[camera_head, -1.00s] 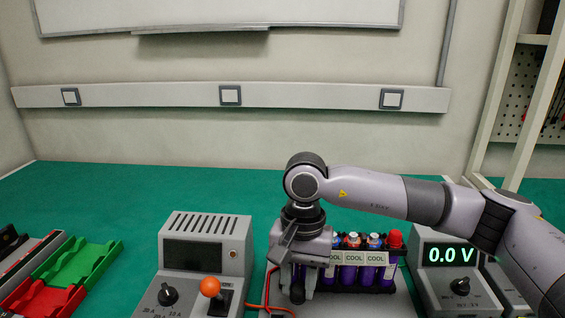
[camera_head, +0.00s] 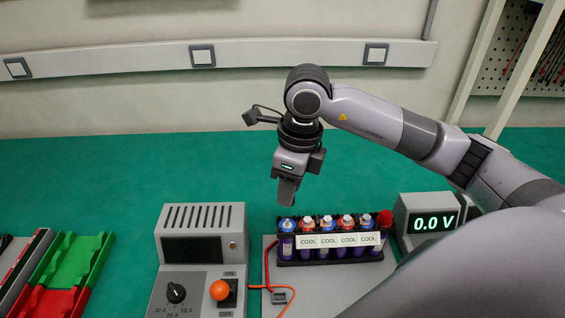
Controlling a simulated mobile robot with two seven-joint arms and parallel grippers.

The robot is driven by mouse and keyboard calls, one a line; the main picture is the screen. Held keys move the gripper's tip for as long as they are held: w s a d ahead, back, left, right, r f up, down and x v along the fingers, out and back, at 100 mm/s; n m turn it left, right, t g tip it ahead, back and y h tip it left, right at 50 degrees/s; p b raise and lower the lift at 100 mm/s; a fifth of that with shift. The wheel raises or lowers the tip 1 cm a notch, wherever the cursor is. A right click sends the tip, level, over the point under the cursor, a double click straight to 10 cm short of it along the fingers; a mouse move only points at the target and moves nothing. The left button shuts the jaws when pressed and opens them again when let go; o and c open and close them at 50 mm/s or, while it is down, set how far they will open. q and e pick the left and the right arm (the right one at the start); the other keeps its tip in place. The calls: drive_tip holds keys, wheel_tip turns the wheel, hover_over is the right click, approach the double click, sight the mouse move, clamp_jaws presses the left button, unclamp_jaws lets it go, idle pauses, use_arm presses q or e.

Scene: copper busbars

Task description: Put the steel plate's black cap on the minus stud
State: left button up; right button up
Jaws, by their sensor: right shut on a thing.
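My right gripper (camera_head: 286,196) points down just above the left end of the battery pack (camera_head: 345,255). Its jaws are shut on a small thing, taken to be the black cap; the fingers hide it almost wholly. The pack is a dark rack of purple cells with "COOL" labels. A red cap (camera_head: 385,217) stands at the pack's right end. The pack rests on a grey plate (camera_head: 345,289). The minus stud cannot be made out; the gripper is over the blue-topped cell (camera_head: 287,226) at the left end. My left gripper is not in view.
A grey control box (camera_head: 203,217) with a dial and an orange-knobbed lever (camera_head: 220,290) stands left of the plate. A meter (camera_head: 433,223) reads 0.0 V at the right. Green and red trays (camera_head: 75,262) lie far left. The green bench behind is clear.

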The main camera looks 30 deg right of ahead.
drive_tip(key=shift+w+d+r+m, duration=0.1)
drive_tip(key=shift+w+r+m, duration=0.15)
drive_tip(key=shift+m, duration=0.25)
drive_tip(key=b, duration=0.3)
hover_over(287, 219)
drive_tip(key=f, duration=0.5)
drive_tip(key=shift+s+d, duration=0.1)
drive_tip(key=shift+s, duration=0.1)
drive_tip(key=shift+r, duration=0.2)
drive_tip(key=shift+f+b, duration=0.15)
drive_tip(key=shift+b, duration=0.15)
drive_tip(key=shift+f+b, duration=1.55)
drive_tip(key=shift+b, duration=0.05)
drive_tip(key=shift+f+b, duration=0.25)
drive_tip(key=shift+b, duration=0.05)
